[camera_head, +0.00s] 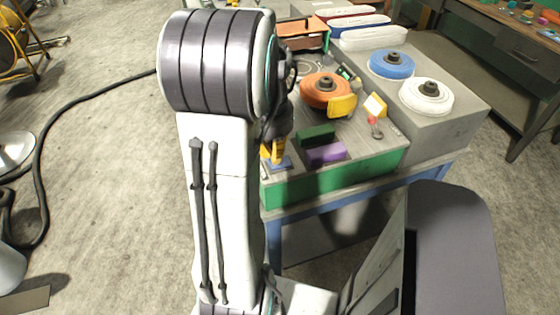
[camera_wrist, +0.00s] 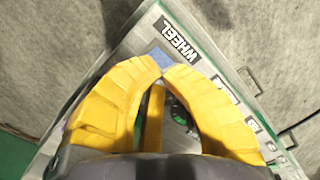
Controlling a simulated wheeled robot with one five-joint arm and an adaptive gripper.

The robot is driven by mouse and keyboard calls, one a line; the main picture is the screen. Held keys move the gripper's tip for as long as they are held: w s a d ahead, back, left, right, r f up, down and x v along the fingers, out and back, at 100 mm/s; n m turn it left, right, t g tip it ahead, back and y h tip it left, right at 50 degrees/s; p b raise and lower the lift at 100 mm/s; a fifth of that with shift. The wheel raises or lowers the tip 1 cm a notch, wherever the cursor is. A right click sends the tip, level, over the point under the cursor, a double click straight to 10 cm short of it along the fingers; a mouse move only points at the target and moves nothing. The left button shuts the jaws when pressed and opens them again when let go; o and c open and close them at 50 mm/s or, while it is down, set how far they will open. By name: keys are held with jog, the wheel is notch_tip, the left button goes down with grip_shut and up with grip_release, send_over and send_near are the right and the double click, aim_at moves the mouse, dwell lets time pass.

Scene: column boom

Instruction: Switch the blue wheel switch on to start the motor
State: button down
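The blue switch (camera_head: 281,164) sits at the near left corner of the workbench panel in the head view. In the wrist view a blue patch of it (camera_wrist: 160,58) shows just beyond my fingertips, beside a "WHEEL" label (camera_wrist: 177,41). My gripper (camera_wrist: 163,70) has yellow fingers whose tips come together right at the switch; whether they touch it I cannot tell. Nothing shows held between them. In the head view my gripper (camera_head: 272,152) is partly hidden by my arm. An orange wheel (camera_head: 322,88) with a dark hub lies on the bench, a yellow block (camera_head: 342,106) at its edge.
Green (camera_head: 316,135) and purple (camera_head: 326,153) blocks stand right of the switch. A small red-knobbed lever (camera_head: 375,122) is farther right. Blue (camera_head: 391,64) and white (camera_head: 426,95) wheels lie on the grey block. A black cable (camera_head: 75,100) crosses the floor at left.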

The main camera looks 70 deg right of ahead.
jog(key=shift+f+b, duration=0.95)
jog(key=shift+f, duration=0.2)
dwell(0.6)
jog(key=shift+r, duration=0.1)
jog(key=shift+r+p, duration=3)
jog(key=shift+r, duration=0.45)
jog(key=shift+d, duration=0.1)
jog(key=shift+y, duration=0.4)
jog(key=a, duration=0.1)
jog(key=a+f, duration=0.1)
jog(key=a, duration=0.1)
jog(key=a+f, duration=0.1)
jog(key=a, duration=0.1)
jog(key=shift+s+f, duration=0.1)
jog(key=shift+s, duration=0.2)
jog(key=w+a+r+n+t, duration=0.1)
jog(key=w+a+n, duration=0.3)
jog(key=a, duration=0.5)
jog(key=w+a+r+n+t, duration=0.2)
jog(key=w+a+r+n, duration=0.2)
jog(key=a+n, duration=0.3)
jog(key=w+a+r+n+t, duration=0.1)
jog(key=w+a+r+n, duration=0.2)
jog(key=a, duration=0.8)
jog(key=shift+w+a+n+h, duration=0.4)
jog(key=shift+w+n, duration=0.85)
jog(key=shift+n, duration=0.15)
